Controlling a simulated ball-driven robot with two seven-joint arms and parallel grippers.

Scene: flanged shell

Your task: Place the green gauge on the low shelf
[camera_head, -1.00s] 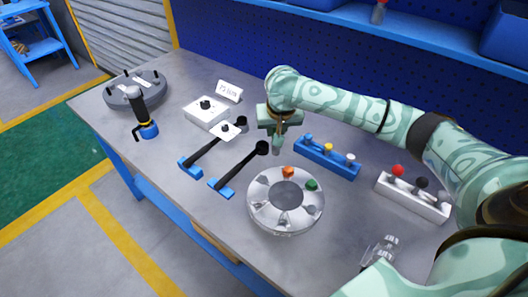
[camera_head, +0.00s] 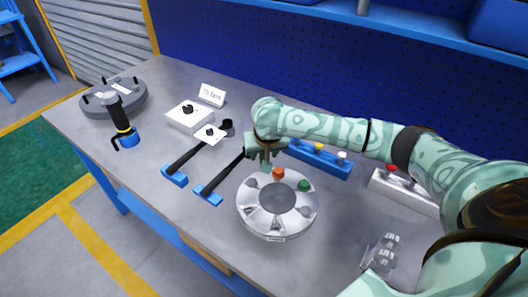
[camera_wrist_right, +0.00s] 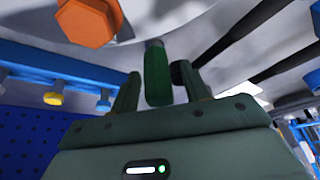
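A slim dark-green piece with a grey tip (camera_wrist_right: 157,75), which looks like the green gauge, is between the fingers of my right gripper (camera_wrist_right: 156,88) in the wrist view. In the head view my right gripper (camera_head: 265,164) hangs over the back-left rim of the round silver flange (camera_head: 250,213). I cannot tell whether the gauge touches the flange. The low shelf cannot be clearly identified; a blue shelf (camera_head: 430,38) runs along the back wall. My left gripper is not in view.
An orange hex head (camera_head: 279,173) and a green one (camera_head: 304,186) sit on the flange near the gripper. A blue rack (camera_head: 325,163) with pegs stands behind, a white block (camera_head: 410,197) to the right. Two black-handled tools (camera_head: 220,176) lie left.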

